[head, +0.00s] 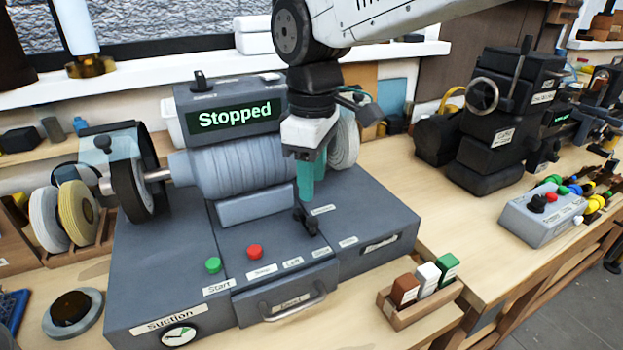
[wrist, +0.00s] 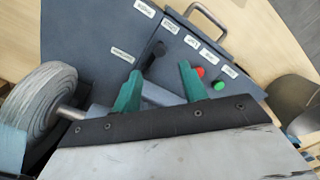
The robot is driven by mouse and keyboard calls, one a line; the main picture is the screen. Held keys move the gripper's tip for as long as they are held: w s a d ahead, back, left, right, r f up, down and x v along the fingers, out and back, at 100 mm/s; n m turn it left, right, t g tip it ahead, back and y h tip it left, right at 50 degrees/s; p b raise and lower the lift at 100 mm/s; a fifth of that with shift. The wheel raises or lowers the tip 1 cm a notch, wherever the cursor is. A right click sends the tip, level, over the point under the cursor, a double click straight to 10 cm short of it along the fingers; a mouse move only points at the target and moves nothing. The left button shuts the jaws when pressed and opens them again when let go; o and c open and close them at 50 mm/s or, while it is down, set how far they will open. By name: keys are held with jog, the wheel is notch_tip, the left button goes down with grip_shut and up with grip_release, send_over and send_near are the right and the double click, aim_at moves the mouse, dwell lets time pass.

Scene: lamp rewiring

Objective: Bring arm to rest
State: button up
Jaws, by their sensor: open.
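My gripper (head: 308,190) is open, its teal fingers pointing down over the front of the grey polishing machine (head: 370,215). In the wrist view my gripper (wrist: 158,82) shows both green fingers spread apart with nothing held between them. A black lever (head: 306,220) stands on the machine's panel just below the fingertips. In the wrist view the lever (wrist: 154,55) shows beyond the gap between the fingers; I cannot tell whether they touch it. The display (head: 235,115) reads "Stopped". My arm hides part of the machine's right side and the right wheel (head: 345,140).
A green button (head: 213,265) and a red button (head: 254,251) sit on the panel above a drawer handle (head: 293,304). A wooden block holder (head: 420,305) is at the front right. A black machine (head: 495,120) stands farther right. Bare bench lies between.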

jog(key=s+d+f+m, duration=0.1)
jog(key=s+d+m, duration=0.6)
jog(key=d, duration=0.5)
jog(key=s+d+f+m+t, duration=0.1)
jog(key=s+d+f+m, duration=0.1)
jog(key=s+d+m, duration=0.4)
jog(key=shift+s+d+m, duration=0.4)
jog(key=shift+s+d, duration=1.65)
jog(key=shift+d, duration=1.6)
jog(key=shift+f, duration=0.1)
